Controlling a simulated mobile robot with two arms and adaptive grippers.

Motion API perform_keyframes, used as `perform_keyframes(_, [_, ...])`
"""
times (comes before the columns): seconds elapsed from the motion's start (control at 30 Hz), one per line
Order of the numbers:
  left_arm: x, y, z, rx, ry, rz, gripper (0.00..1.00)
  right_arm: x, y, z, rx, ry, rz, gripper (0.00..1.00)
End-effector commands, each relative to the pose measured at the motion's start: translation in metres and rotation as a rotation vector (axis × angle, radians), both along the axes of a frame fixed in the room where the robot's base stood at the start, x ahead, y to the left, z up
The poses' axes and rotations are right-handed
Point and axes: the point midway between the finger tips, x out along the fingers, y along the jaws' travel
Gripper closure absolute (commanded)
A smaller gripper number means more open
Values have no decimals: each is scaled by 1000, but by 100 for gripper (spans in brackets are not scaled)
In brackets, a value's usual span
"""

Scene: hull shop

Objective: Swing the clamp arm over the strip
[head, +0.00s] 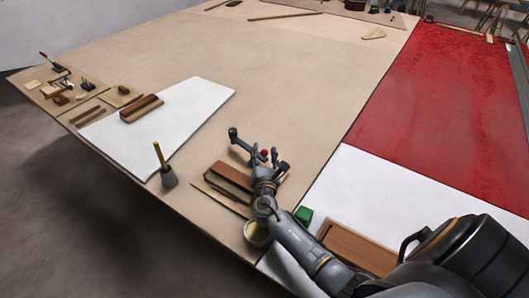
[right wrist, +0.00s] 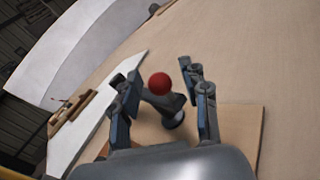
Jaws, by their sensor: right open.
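My right gripper (head: 268,158) reaches over the tan bench, with its fingers apart. A small red ball knob (head: 265,153) shows between them. In the right wrist view the open fingers (right wrist: 160,85) stand on either side of the red knob (right wrist: 159,83), apart from it. The knob sits by a dark grey clamp arm (right wrist: 163,101) with a rounded base (right wrist: 174,119) on a tan board (right wrist: 240,130). In the head view a dark bar (head: 237,138) extends up-left; I cannot tell whether it belongs to the clamp. The strip cannot be made out for certain. My left gripper is out of view.
A brown wooden block (head: 230,177) and a thin stick (head: 218,199) lie beside my gripper. A grey cup with a brush (head: 168,178) stands left. The bench's middle is clear.

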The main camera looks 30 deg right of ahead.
Motion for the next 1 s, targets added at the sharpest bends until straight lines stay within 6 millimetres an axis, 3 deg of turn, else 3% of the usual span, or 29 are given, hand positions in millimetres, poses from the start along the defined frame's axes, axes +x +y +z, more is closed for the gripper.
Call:
perform_keyframes(0.23, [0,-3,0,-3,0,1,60,1,-1,0,0,0,0,54])
perform_keyframes(0.47, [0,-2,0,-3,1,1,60,1,0,0,0,0,0,99])
perform_keyframes(1.0, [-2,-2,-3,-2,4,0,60,2,-5,0,-4,-1,62,100])
